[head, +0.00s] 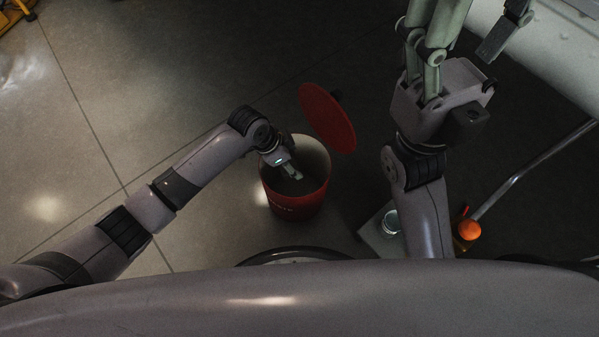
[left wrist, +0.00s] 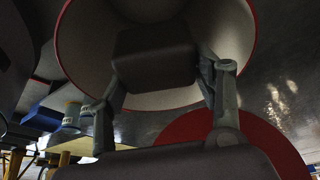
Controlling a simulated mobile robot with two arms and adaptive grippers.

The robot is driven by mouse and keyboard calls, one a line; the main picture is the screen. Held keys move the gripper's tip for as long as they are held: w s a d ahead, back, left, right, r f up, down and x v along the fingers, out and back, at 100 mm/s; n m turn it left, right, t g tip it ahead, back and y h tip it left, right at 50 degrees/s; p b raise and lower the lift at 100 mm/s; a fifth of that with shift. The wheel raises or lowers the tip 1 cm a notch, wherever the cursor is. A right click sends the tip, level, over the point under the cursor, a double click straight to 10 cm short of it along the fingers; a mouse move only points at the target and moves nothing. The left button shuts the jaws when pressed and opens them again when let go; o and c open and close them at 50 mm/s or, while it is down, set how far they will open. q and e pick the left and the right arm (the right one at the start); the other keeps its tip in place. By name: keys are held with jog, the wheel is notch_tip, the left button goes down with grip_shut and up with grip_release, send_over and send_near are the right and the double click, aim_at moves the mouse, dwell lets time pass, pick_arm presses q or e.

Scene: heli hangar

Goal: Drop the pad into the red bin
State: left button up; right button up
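The red bin (head: 296,207) stands on the floor with its round mouth facing up and its red lid (head: 328,118) tilted open at the right. In the left wrist view, the bin's pale inside (left wrist: 82,45) fills the upper middle. My left gripper (head: 291,172) is at the bin's mouth, pointing down into it. A dark, rounded block, apparently the pad (left wrist: 155,57), sits between its two fingers, which appear to touch its sides. The pad is hidden in the head view. My right gripper (head: 465,40) is raised at the top right, its fingers partly cut off by the frame.
A small light platform (head: 375,236) with a glass-like jar (head: 391,222) stands right of the bin, partly behind my right arm. An orange round object (head: 468,229) is near a metal bar (head: 530,172). A large white body (head: 560,45) fills the top right.

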pick_arm(q)
jog(key=o, duration=0.4)
jog(key=v, duration=1.2)
